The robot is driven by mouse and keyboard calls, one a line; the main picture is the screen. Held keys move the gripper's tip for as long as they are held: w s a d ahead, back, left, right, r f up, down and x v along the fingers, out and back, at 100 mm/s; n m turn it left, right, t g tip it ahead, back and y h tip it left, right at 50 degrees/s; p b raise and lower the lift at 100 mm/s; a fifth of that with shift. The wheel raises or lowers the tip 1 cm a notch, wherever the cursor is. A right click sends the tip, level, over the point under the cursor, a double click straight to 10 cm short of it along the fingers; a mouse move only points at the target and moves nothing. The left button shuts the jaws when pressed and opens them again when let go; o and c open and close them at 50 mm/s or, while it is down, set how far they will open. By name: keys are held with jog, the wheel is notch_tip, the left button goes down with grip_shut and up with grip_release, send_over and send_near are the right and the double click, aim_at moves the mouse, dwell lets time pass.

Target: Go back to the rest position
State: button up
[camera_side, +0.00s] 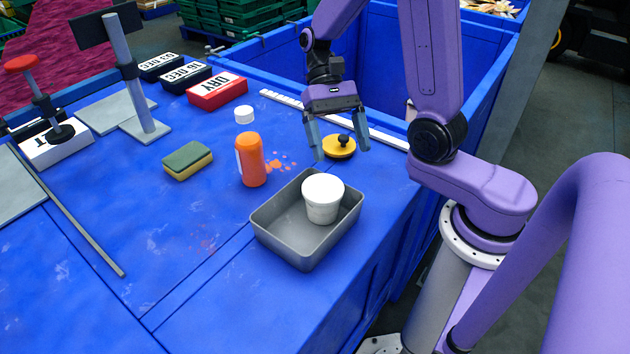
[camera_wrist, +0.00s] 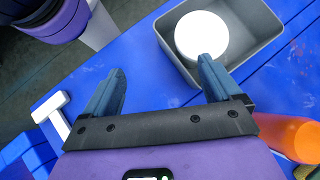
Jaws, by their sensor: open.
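My gripper (camera_side: 342,148) is open and empty above the blue table, near a yellow disc with a black knob (camera_side: 339,147). In the wrist view its two blue-grey fingers (camera_wrist: 160,85) are spread apart with nothing between them. A grey tray (camera_side: 268,238) stands in front of it on the table, with a white tub (camera_side: 323,199) upright inside. In the wrist view the tray (camera_wrist: 262,22) and the round white top of the tub (camera_wrist: 202,36) lie beyond the right finger. The yellow disc is hidden in the wrist view.
An orange bottle (camera_side: 251,160) stands left of the tray, near a white cap (camera_side: 244,115) and orange spill (camera_side: 280,165). A sponge (camera_side: 188,161), a red DRY block (camera_side: 217,91) and a post stand (camera_side: 145,125) are farther left. A deep blue bin (camera_side: 385,50) lies behind.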

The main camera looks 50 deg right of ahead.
jog(key=s+a+n+t+h, duration=0.1)
jog(key=s+n+t+h, duration=0.3)
jog(key=s+n+t, duration=0.3)
jog(key=shift+s+r+n+t+h, duration=0.4)
jog(key=shift+s+n, duration=2.4)
jog(key=shift+n, duration=2.8)
